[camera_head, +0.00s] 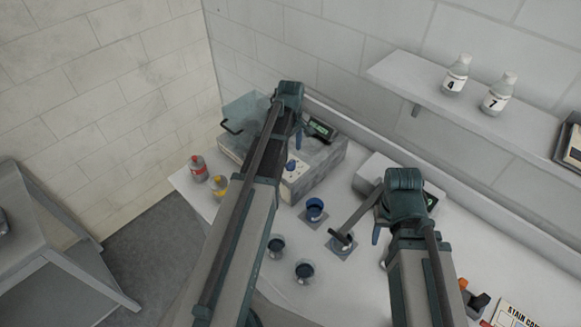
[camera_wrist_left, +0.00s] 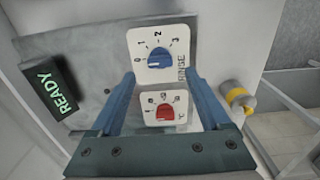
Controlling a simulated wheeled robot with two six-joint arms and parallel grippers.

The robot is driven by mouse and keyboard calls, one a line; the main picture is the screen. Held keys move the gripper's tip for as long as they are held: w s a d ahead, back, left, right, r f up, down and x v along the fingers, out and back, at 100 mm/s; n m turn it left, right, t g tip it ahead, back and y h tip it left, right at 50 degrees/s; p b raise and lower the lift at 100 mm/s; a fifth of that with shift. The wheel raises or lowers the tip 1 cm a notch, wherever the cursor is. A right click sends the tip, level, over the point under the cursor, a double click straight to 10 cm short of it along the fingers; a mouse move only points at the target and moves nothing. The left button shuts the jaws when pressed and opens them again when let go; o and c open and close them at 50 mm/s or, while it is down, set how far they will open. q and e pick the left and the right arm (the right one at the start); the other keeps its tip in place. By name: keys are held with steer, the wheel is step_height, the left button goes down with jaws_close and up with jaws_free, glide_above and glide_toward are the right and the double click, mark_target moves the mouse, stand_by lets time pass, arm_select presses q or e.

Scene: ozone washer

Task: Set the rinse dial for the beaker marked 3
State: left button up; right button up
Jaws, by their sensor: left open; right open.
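The blue rinse dial (camera_wrist_left: 155,61) sits on a white plate numbered 0 to 3 in the left wrist view. Its exact setting is hard to tell. A red °C dial (camera_wrist_left: 165,112) is just below it. My right gripper (camera_head: 378,235) is open near the balance.
The washer's display (camera_wrist_left: 50,88) reads READY. Bottles marked 4 (camera_head: 456,75) and 7 (camera_head: 498,95) are on the shelf (camera_head: 420,80).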

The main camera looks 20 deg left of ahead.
mark_target(291, 162)
arm_select(q)
step_height(291, 162, down, 5)
steer(key=b, duration=0.4)
steer(key=shift+f, duration=0.15)
jaws_close()
